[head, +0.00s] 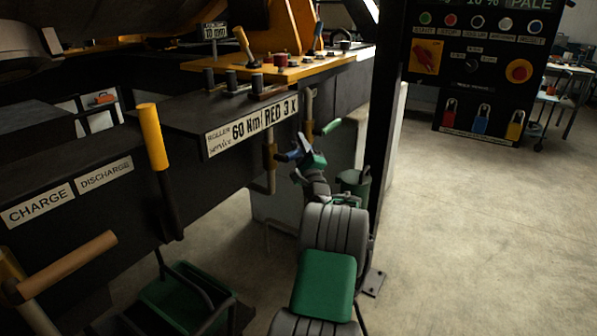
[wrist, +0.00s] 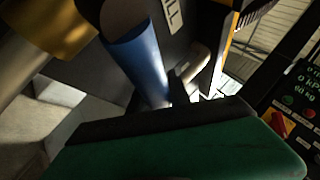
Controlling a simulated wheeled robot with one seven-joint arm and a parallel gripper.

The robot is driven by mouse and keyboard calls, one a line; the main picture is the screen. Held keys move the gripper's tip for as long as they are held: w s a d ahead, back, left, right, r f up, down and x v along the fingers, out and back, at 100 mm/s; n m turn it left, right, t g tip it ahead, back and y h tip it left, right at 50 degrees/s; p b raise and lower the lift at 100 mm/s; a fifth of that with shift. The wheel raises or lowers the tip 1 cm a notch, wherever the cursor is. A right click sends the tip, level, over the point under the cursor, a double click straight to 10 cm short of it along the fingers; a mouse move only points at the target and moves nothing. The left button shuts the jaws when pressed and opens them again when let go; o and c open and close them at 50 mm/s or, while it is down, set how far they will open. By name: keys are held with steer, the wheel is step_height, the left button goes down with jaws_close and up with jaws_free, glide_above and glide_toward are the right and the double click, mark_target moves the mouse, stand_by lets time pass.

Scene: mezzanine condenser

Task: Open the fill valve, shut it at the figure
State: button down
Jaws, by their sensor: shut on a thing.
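The fill valve's blue handle (head: 289,156) sits on a brass pipe (head: 270,150) under the edge of the dark bench, left of my gripper (head: 301,157). In the wrist view the blue handle (wrist: 136,58) runs down behind the dark jaw pad of my gripper (wrist: 168,112), which is shut on it. The handle's gripped end is hidden there. A white label (wrist: 173,12) ending in "ILL" is beside it. A black panel (wrist: 305,95) at the right of the wrist view has small green readout text, apparently "0 kPa" and "60 kg".
A green handle (head: 331,126) on another pipe is close to the right of my gripper. A control panel (head: 475,70) is at the upper right. The floor on the right is clear.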

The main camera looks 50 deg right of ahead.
mark_target(294, 153)
steer(key=shift+r+n+t+y+b, duration=0.3)
steer(key=shift+r+n+t+b, duration=0.75)
steer(key=shift+b, duration=0.75)
steer(key=c, duration=1.2)
jaws_free()
steer(key=shift+f, duration=0.1)
steer(key=shift+g, duration=0.25)
steer(key=b+v, duration=0.1)
steer(key=v, duration=0.7)
steer(key=shift+d, duration=0.1)
